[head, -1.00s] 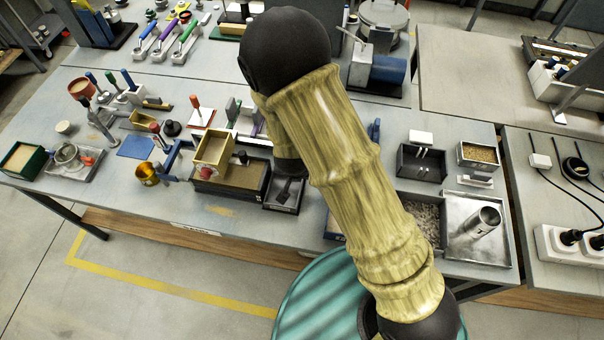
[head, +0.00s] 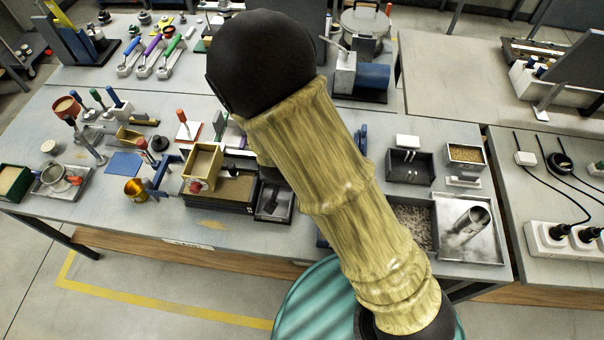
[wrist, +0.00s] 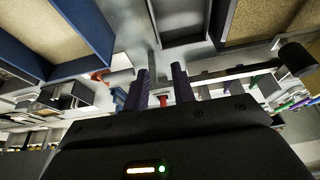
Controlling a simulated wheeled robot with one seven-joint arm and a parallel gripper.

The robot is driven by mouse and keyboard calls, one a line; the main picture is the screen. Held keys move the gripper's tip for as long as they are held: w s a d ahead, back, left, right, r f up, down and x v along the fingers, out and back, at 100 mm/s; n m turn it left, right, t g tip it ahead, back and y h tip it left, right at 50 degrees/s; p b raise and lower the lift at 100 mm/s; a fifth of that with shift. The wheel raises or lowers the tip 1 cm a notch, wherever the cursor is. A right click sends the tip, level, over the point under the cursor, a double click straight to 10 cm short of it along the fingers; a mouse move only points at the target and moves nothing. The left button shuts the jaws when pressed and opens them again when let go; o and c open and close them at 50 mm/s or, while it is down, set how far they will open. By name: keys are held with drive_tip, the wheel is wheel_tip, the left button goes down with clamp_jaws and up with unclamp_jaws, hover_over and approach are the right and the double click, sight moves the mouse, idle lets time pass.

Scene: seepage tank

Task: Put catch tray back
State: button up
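A yellow-framed box (head: 203,160) with sand-coloured filling stands at a dark, sand-filled tray (head: 235,188) near the table's front edge. A small grey tray (head: 284,212) with a dark piece in it sits right beside that. I cannot tell for certain which piece is the catch tray. My gripper is mostly hidden behind my arm in the head view. In the wrist view my gripper (wrist: 160,88) has two dark fingers apart, with a gap between them. A small red thing (wrist: 163,101) shows in that gap; no grip on it is visible.
A blue-edged tray (wrist: 50,72) is close at the left in the wrist view. A metal tray with a cylinder (head: 450,252) and a gravel tray (head: 410,245) stand at the table's right. A blue mat (head: 125,163) lies to the left.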

drive_tip(key=s+d+r+g, duration=0.1)
drive_tip(key=s+d+r, duration=0.2)
drive_tip(key=d+r, duration=0.4)
drive_tip(key=s+d+r+n, duration=0.1)
drive_tip(key=s+d+r, duration=0.2)
drive_tip(key=d+r, duration=0.5)
drive_tip(key=d, duration=0.6)
drive_tip(key=shift+d+r+g, duration=0.15)
drive_tip(key=shift+d+g, duration=0.05)
drive_tip(key=shift+g, duration=0.2)
